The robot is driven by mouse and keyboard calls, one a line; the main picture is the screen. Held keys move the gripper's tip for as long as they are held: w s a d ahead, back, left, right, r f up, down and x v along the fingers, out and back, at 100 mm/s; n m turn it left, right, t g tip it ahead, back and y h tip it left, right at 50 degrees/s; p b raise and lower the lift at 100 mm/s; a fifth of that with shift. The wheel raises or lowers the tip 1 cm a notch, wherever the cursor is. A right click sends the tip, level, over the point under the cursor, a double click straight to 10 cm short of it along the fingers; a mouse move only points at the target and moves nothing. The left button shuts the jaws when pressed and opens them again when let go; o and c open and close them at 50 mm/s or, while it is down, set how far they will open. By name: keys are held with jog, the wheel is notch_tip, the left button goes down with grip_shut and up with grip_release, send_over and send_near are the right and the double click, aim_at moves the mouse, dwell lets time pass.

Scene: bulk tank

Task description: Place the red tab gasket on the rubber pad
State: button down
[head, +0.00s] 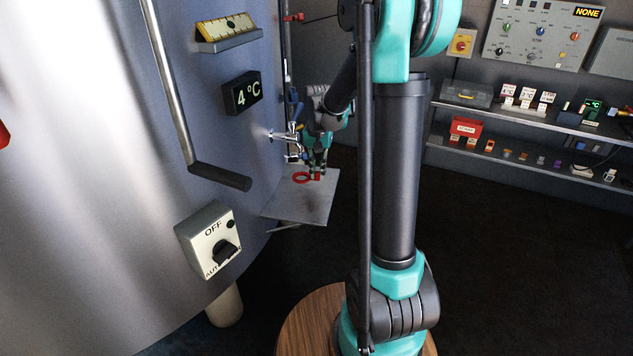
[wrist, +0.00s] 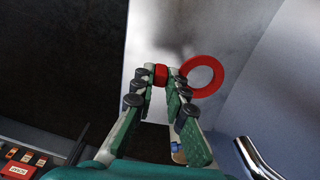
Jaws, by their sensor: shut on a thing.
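The red tab gasket is a flat red ring (head: 294,178) with a red tab block beside it. My gripper (head: 317,172) is shut on the tab, over a pale grey plate (head: 312,203) beside the tank. In the wrist view, the tab sits between the fingertips (wrist: 160,75) and the ring (wrist: 217,75) sticks out to the right of the right finger. The plate (wrist: 235,25) lies beyond it. I cannot tell whether the gasket touches the plate. I cannot make out a separate rubber pad.
The tank wall (head: 110,180) stands left of the plate, with a tap (head: 285,136) just above my gripper. A switch box (head: 210,240) and a 4 °C display (head: 242,93) are on the tank. Shelves of small items (head: 530,160) stand at the right. Dark floor lies between.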

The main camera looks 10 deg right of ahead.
aim_at(317, 180)
notch_tip(317, 180, down, 3)
jog(key=shift+f, duration=0.1)
jog(key=shift+a+f, duration=0.2)
jog(key=shift+f, duration=0.25)
jog(key=shift+f, duration=0.15)
jog(key=c, duration=1.5)
grip_release()
jog(key=shift+c, duration=0.2)
